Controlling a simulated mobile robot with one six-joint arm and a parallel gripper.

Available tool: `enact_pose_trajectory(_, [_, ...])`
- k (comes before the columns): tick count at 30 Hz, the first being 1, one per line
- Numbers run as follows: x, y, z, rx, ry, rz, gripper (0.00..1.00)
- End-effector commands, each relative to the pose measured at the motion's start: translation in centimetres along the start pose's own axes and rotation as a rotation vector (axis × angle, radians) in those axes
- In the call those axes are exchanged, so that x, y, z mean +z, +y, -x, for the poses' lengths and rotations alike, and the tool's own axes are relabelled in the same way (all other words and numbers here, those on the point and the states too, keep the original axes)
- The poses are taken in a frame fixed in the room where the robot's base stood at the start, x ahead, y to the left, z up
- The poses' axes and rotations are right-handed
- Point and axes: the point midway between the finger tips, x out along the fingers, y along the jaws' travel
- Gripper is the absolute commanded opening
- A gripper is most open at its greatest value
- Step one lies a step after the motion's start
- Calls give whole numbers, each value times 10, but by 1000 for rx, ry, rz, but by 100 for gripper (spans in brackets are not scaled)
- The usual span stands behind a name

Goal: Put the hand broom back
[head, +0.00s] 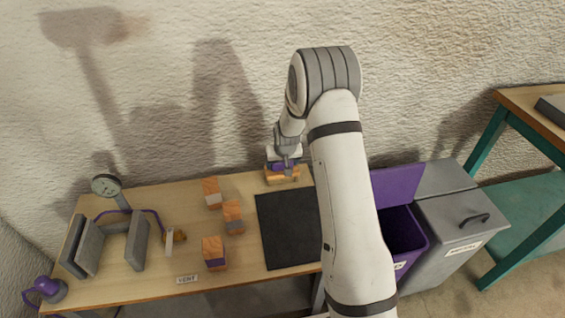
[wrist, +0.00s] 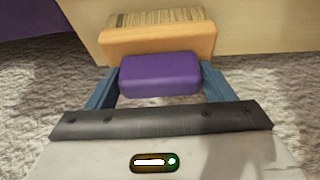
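The hand broom (wrist: 158,42) has a purple handle block, an orange-tan wooden body and straw-coloured bristles. In the wrist view its purple handle (wrist: 160,75) fills the space between the blue fingers of my gripper (wrist: 160,85), which appear to touch it on both sides. In the head view my gripper (head: 286,163) is at the back edge of the workbench, just above the broom (head: 282,176). The bristles point away from my gripper. Whether the broom touches the bench is hard to tell.
A purple bin (head: 402,235) and grey bin (head: 460,225) stand right. The rough wall is close behind.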

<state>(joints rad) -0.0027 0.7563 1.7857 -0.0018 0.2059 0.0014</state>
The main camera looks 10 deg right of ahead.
Motion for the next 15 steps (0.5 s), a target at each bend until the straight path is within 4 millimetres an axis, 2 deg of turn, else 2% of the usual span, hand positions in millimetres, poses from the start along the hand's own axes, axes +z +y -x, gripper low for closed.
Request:
enact_pose_trajectory(1, [0, 0, 0, 0, 0, 0, 80])
enact_pose_trajectory(6, [0, 0, 0, 0, 0, -1, 94])
enact_pose_trajectory(15, [-1, 1, 3, 0, 0, -1, 94])
